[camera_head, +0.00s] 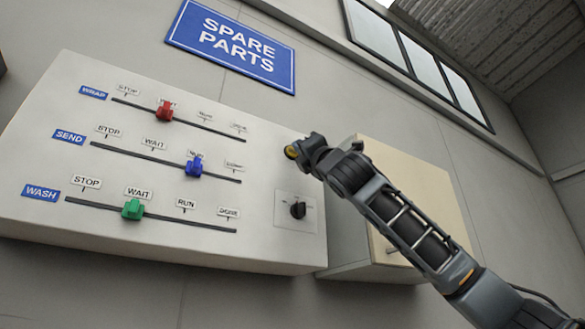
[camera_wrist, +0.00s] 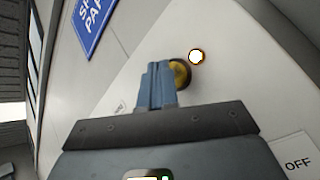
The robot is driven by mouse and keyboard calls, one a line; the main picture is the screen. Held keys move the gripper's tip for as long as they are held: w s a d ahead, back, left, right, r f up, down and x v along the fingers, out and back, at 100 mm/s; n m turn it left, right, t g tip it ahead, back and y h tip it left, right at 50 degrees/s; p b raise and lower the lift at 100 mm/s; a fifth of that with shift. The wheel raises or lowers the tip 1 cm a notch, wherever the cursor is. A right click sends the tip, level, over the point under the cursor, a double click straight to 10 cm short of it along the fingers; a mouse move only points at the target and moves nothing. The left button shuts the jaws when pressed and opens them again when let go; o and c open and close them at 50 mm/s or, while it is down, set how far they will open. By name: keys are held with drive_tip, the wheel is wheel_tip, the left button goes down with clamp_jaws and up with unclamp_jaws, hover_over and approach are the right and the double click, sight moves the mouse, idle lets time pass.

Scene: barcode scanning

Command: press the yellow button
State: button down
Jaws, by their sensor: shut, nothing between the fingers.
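The yellow button (camera_head: 291,152) is a round knob at the right side of the white panel, partly hidden by my gripper (camera_head: 303,149) in the head view. In the wrist view, the yellow button (camera_wrist: 182,72) shows just behind and to the right of the fingertips. My gripper (camera_wrist: 159,66) is shut and empty, its fingers together and overlapping the button's left part. The tips are at or very close to the button; I cannot tell whether they touch or press it.
A glowing white lamp with an orange rim (camera_wrist: 196,56) sits beside the button. The white panel (camera_head: 150,250) carries red (camera_head: 164,111), blue (camera_head: 194,166) and green (camera_head: 132,209) sliders and a black rotary knob (camera_head: 298,210). A beige box (camera_head: 420,200) stands right, behind my arm.

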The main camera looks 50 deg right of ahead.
drive_tip(key=s+a+b, duration=0.1)
drive_tip(key=s, duration=0.5)
drive_tip(key=shift+a, duration=0.35)
idle(0.7)
